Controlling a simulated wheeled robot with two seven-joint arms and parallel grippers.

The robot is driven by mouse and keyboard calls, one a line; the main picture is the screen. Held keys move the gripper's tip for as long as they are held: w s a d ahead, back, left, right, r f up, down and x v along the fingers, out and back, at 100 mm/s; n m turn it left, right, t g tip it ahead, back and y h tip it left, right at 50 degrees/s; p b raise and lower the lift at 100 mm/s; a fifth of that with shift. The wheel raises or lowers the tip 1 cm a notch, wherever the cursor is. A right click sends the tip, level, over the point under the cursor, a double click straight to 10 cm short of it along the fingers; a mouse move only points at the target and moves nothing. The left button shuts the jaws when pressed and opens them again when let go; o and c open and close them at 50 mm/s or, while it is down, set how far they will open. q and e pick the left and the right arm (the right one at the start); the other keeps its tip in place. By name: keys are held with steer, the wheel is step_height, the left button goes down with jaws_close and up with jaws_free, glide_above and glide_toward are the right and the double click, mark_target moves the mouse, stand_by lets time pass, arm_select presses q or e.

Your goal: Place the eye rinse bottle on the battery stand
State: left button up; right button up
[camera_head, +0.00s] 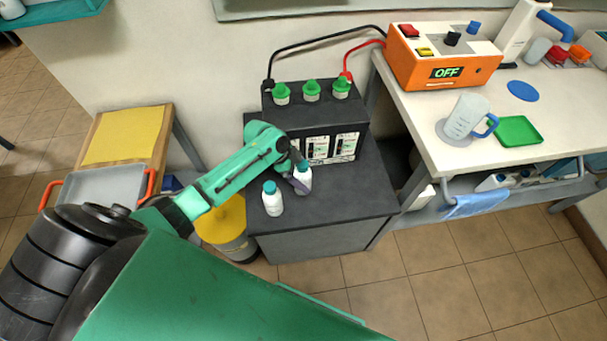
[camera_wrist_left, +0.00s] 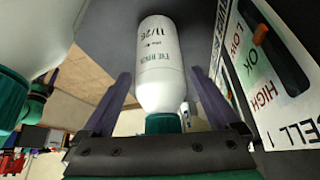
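The eye rinse bottle (camera_head: 303,181), white with a teal cap, is at the left gripper on the dark battery stand (camera_head: 345,199), in front of the battery. In the left wrist view the bottle (camera_wrist_left: 160,65) shows its printed label and lies between the two fingers. My left gripper (camera_head: 298,180) is around it; narrow gaps show beside the bottle in the wrist view (camera_wrist_left: 162,75), so the fingers look open. The head view partly hides the bottle behind the gripper. My right gripper is not in view.
A second white bottle (camera_head: 272,199) with a teal cap stands close by to the left on the stand. The black battery (camera_head: 318,133) with green caps and cables is behind. A yellow container (camera_head: 228,226) is left of the stand. The stand's right part is clear.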

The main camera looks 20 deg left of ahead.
arm_select(q)
steer(key=shift+r, duration=0.1)
steer(key=v, duration=1.2)
steer(key=shift+p, duration=0.3)
